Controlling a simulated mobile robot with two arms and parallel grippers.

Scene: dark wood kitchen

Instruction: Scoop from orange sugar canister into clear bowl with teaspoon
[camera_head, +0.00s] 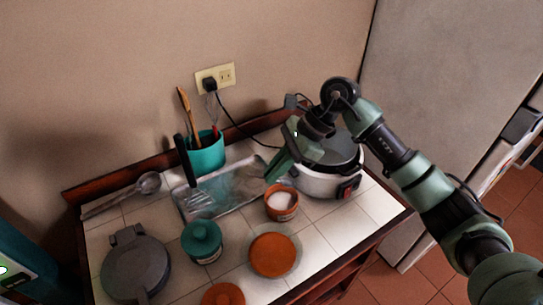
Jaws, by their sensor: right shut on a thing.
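The orange sugar canister (282,213) stands open on the tiled counter, with white sugar inside. The clear bowl (293,266) sits in front of it; an orange round surface fills its middle. My right gripper (273,174) is shut, just above and behind the canister, its fingers slanting down and left. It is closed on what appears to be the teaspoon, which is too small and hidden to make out. My left gripper does not show.
A white cooker (318,186) stands right of the canister. A metal tray (240,180) with a spatula (187,170) lies behind. A teal jar (203,240), a grey waffle iron (137,265), an orange lid (223,295) and a teal utensil holder (206,155) crowd the counter.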

